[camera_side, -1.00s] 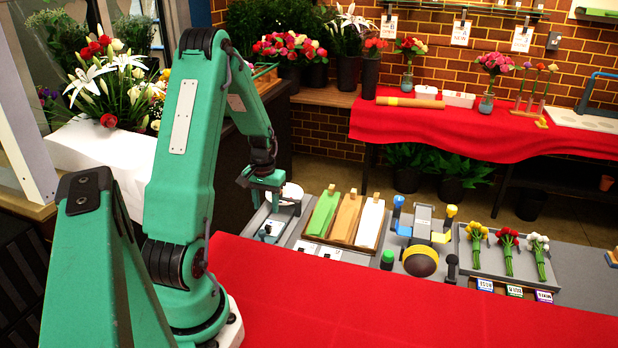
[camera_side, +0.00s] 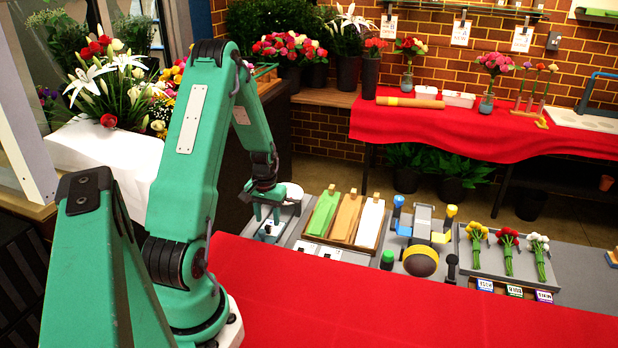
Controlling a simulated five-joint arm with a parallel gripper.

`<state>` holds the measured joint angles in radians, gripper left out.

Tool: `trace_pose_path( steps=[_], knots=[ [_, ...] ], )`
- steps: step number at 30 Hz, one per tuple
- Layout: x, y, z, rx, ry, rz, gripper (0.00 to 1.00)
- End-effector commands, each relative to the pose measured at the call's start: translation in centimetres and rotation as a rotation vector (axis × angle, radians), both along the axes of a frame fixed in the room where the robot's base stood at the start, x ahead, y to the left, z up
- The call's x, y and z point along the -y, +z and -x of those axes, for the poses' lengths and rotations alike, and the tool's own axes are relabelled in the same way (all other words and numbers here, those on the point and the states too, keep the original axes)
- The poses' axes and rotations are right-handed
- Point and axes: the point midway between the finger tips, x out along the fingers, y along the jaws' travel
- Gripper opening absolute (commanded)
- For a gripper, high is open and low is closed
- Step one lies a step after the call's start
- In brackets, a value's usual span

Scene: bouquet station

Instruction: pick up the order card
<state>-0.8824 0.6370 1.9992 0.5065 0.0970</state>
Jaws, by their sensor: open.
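My gripper (camera_side: 267,216) is at the left end of the grey work surface, pointing down with its jaws open and nothing between them. A small white card with dark and blue marks (camera_side: 268,232), which looks like the order card, lies below the jaws. The gripper partly covers its surroundings, and I cannot tell the exact gap between the fingertips and the card.
A wooden tray (camera_side: 303,235) with green, orange and white wraps stands just right. Past it are a yellow tape roll (camera_side: 420,261) and a grey tray (camera_side: 522,283) with three small bunches of flowers. The red cloth (camera_side: 370,305) in front is clear.

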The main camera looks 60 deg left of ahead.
Motion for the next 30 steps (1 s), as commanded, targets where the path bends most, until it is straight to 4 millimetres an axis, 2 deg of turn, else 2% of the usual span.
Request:
trace_pose_path(
  steps=[3,9,26,30],
  knots=[
    [0.0,-1.4,0.0,-0.001,0.000,0.001,0.42],
    [0.0,-2.9,-0.1,0.001,0.000,-0.001,0.42],
    [0.0,-3.1,0.0,0.001,0.000,-0.001,0.42],
    [0.0,-3.1,0.0,0.001,0.000,-0.001,0.16]
  ],
)
